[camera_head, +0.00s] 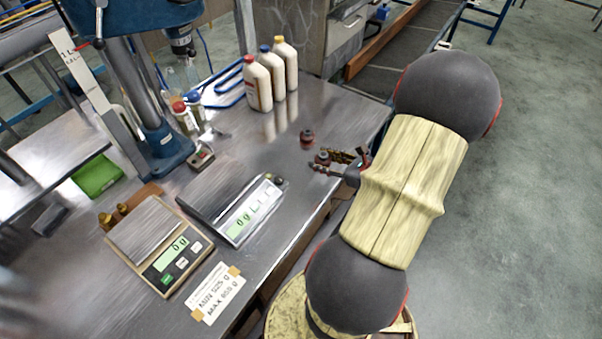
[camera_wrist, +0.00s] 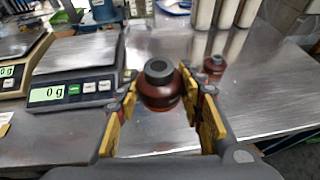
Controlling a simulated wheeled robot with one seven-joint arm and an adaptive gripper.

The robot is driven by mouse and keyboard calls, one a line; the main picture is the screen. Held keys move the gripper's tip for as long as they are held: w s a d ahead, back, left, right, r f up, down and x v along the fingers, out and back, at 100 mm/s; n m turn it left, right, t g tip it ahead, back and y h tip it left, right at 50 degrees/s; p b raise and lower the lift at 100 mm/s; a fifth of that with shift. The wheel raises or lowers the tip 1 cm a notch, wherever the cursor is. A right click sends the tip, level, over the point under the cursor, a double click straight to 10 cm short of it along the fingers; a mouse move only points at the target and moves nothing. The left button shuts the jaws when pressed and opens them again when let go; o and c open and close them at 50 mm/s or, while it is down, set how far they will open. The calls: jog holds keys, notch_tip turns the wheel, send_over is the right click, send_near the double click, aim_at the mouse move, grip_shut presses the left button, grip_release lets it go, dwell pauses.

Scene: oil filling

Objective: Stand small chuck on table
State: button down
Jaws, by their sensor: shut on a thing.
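The small chuck (camera_wrist: 161,95) is a dark red-brown round piece with a grey-black top. It is upright between the fingertips of my gripper (camera_wrist: 160,85), which is shut on it. In the head view the small chuck (camera_head: 322,157) shows at the tips of my gripper (camera_head: 326,162), near the right edge of the metal table (camera_head: 335,110). It is at or close to the tabletop; I cannot tell whether its base touches. A similar red-brown piece (camera_head: 307,139) stands upright just beyond it, apart from my gripper; it also shows in the wrist view (camera_wrist: 214,67).
Two scales, (camera_head: 250,212) and (camera_head: 175,252), stand to the left, both reading 0 g. Three white bottles (camera_head: 258,85) stand at the back. A blue drill press (camera_head: 165,150) is at the far left. The tabletop around the two red-brown pieces is clear.

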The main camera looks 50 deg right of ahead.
jog(key=a+n+y, duration=0.1)
jog(key=a, duration=0.2)
jog(key=b, duration=0.6)
send_over(297, 167)
jog(key=f, duration=0.8)
jog(key=shift+s+a+f, duration=0.15)
jog(key=shift+s+a, duration=0.05)
jog(key=shift+s, duration=0.1)
jog(key=f, duration=0.1)
jog(key=f+b, duration=0.1)
jog(key=f, duration=0.1)
jog(key=shift+w+d+f, duration=0.15)
jog(key=shift+w+f, duration=0.05)
jog(key=shift+w, duration=0.1)
jog(key=shift+f+b, duration=0.15)
jog(key=shift+b, duration=0.15)
